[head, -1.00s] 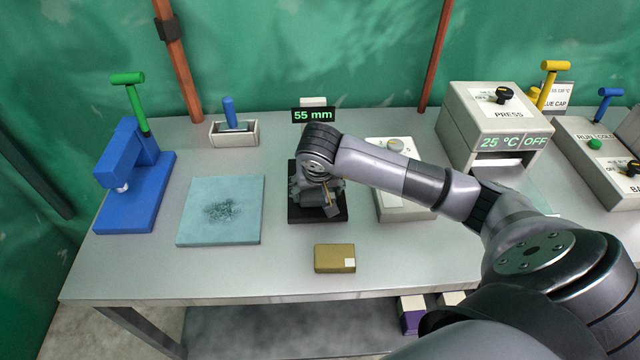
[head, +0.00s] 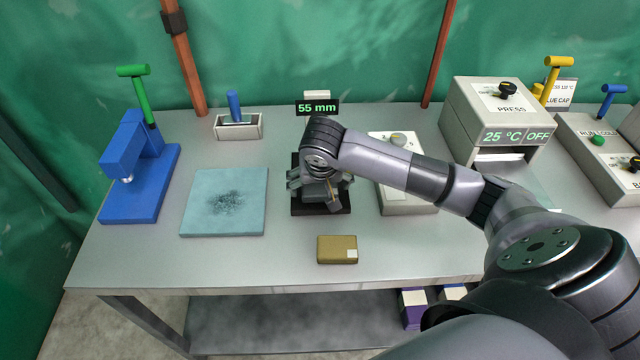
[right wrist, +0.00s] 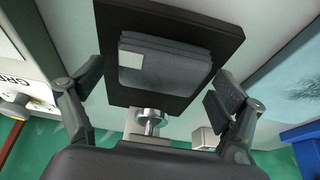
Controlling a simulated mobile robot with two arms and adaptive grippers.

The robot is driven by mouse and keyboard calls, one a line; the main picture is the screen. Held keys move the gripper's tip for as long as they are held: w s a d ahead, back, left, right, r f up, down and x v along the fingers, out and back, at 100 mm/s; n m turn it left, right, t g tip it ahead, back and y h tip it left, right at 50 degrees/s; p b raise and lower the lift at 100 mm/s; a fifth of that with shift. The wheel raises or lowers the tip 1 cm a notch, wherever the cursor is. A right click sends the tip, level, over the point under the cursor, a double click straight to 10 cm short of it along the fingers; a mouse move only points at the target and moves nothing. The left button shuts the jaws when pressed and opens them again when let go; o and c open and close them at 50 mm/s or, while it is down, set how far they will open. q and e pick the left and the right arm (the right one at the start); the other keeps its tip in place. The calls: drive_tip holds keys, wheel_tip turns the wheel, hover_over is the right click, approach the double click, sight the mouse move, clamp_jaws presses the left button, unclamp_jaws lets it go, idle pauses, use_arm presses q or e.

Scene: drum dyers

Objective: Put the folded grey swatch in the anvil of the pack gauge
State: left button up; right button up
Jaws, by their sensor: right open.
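The folded grey swatch (right wrist: 165,65) lies on the black base plate of the pack gauge (right wrist: 185,20) in the right wrist view, with a pale label at one corner. A silver round post (right wrist: 148,120) of the gauge shows beside the plate's edge. My right gripper (right wrist: 158,82) is open, its fingers apart on either side of the swatch and not closed on it. In the head view my right gripper (head: 320,188) is over the gauge's black base (head: 322,210) and hides the swatch. The gauge display (head: 317,107) reads 55 mm. My left gripper is out of view.
A tan pack (head: 337,250) lies in front of the gauge. A light blue pad (head: 224,203) and a blue hand press (head: 138,170) stand to the left. A grey box with a knob (head: 405,195) is close on the right, with the press (head: 495,115) beyond.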

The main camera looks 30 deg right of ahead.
drive_tip(key=shift+r+p, duration=0.3)
drive_tip(key=shift+r, duration=0.1)
drive_tip(key=b+v, duration=0.2)
drive_tip(key=v, duration=0.9)
drive_tip(key=shift+s+a+r, duration=0.15)
drive_tip(key=shift+s+r, duration=0.05)
drive_tip(key=shift+r, duration=0.1)
